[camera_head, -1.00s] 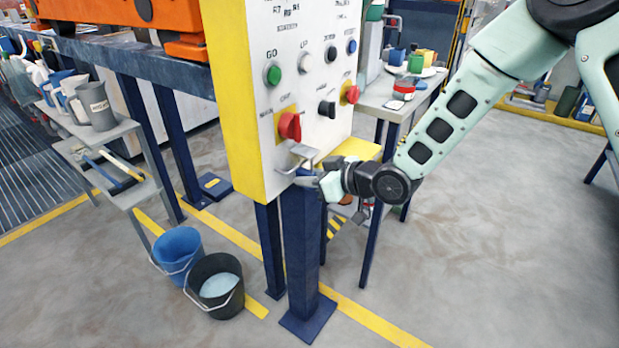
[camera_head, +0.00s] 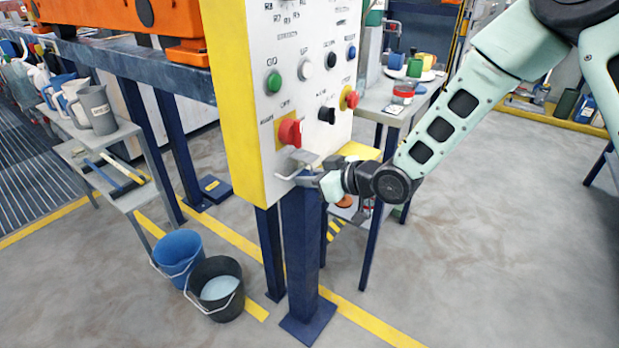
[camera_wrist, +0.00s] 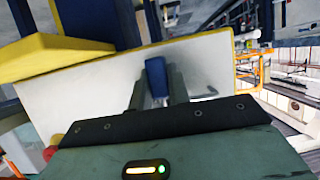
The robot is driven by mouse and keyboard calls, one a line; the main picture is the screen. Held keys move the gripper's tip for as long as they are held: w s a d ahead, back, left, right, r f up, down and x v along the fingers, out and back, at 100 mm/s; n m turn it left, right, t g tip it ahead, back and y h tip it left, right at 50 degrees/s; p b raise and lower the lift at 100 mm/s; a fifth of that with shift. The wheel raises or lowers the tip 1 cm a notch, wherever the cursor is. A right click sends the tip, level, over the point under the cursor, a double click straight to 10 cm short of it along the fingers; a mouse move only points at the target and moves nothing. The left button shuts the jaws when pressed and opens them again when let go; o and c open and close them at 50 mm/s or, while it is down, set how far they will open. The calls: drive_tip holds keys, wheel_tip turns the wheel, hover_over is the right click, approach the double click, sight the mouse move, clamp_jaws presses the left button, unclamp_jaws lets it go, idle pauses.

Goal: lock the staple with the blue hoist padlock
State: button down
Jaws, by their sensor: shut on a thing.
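The blue padlock (camera_wrist: 156,76) shows in the wrist view between the two fingers of my gripper (camera_wrist: 158,92). My gripper is shut on its body, and its shackle is hard to make out. In the head view my gripper (camera_head: 310,181) is at the lower front of the control panel (camera_head: 262,170), close to the grey metal staple (camera_head: 297,167) below the red knob. The padlock is mostly hidden by the fingers there. I cannot tell whether the shackle is through the staple.
A red rotary knob (camera_head: 289,132) sticks out just above the staple. A blue post (camera_head: 302,250) stands below the panel. A yellow ledge (camera_head: 357,150) is to the right. Two buckets, one blue (camera_head: 178,252) and one black (camera_head: 215,288), stand on the floor at left.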

drive_tip(key=shift+r, duration=0.2)
drive_tip(key=shift+f, duration=0.35)
idle(0.4)
drive_tip(key=c, duration=1.3)
unclamp_jaws()
drive_tip(key=shift+o, duration=0.2)
drive_tip(key=v, duration=1.7)
drive_tip(key=s+r+m+g+h+p, duration=0.1)
drive_tip(key=s+r+g+h+p, duration=0.1)
drive_tip(key=s, duration=0.6)
drive_tip(key=s+r+m+g+h+p, duration=0.1)
drive_tip(key=s+r+g+h+p, duration=0.2)
drive_tip(key=s, duration=0.5)
drive_tip(key=s+a+r+g+h+p, duration=0.1)
drive_tip(key=s+r+g+h+p, duration=0.2)
drive_tip(key=s+r+h+p, duration=0.2)
drive_tip(key=s+r, duration=0.2)
drive_tip(key=s, duration=0.1)
drive_tip(key=shift+s+m+p, duration=0.15)
drive_tip(key=shift+m+p, duration=0.15)
drive_tip(key=shift+m, duration=0.1)
